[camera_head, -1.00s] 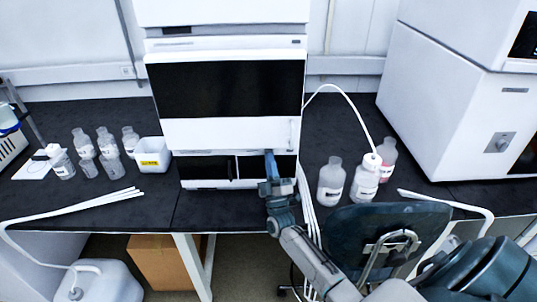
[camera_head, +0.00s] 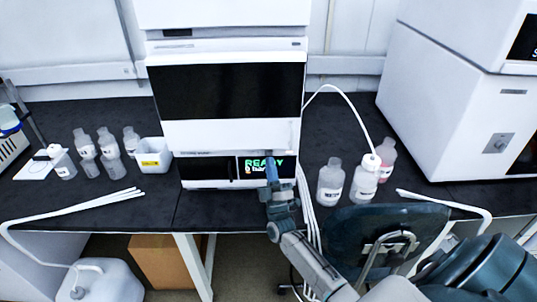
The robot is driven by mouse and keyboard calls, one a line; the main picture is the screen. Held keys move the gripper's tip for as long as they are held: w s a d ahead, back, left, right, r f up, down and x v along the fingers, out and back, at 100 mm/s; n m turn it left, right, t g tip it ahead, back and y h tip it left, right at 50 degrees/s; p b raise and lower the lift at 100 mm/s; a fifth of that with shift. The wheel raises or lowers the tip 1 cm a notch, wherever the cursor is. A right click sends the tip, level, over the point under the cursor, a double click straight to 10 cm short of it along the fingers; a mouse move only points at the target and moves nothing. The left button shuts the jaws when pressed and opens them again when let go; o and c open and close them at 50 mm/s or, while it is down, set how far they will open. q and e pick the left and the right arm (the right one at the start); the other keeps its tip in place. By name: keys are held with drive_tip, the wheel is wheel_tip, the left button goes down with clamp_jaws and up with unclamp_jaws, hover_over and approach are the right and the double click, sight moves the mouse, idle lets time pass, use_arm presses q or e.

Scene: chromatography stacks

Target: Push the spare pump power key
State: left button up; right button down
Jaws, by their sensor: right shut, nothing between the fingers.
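The white chromatography stack (camera_head: 230,133) stands at the middle of the bench. Its lowest module (camera_head: 208,184), close to the bench top, has a dark front with a lit display (camera_head: 262,163) that reads "READY" in green, with smaller text under it that is partly covered. I cannot make out the power key itself; my right gripper may hide it. My right gripper (camera_head: 271,160) is shut and empty, its tip in front of the display's right part. I cannot tell whether it touches the front. My left gripper is not in view.
Bottles (camera_head: 331,182) with a white tube stand right of the stack. Several small bottles (camera_head: 106,146) and a white tub (camera_head: 153,155) stand on the left. A large white instrument (camera_head: 440,100) fills the right. A chair (camera_head: 345,235) stands before the bench.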

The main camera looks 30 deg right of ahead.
drive_tip(key=s+a+p, duration=0.3)
drive_tip(key=s, duration=0.2)
idle(0.3)
idle(1.2)
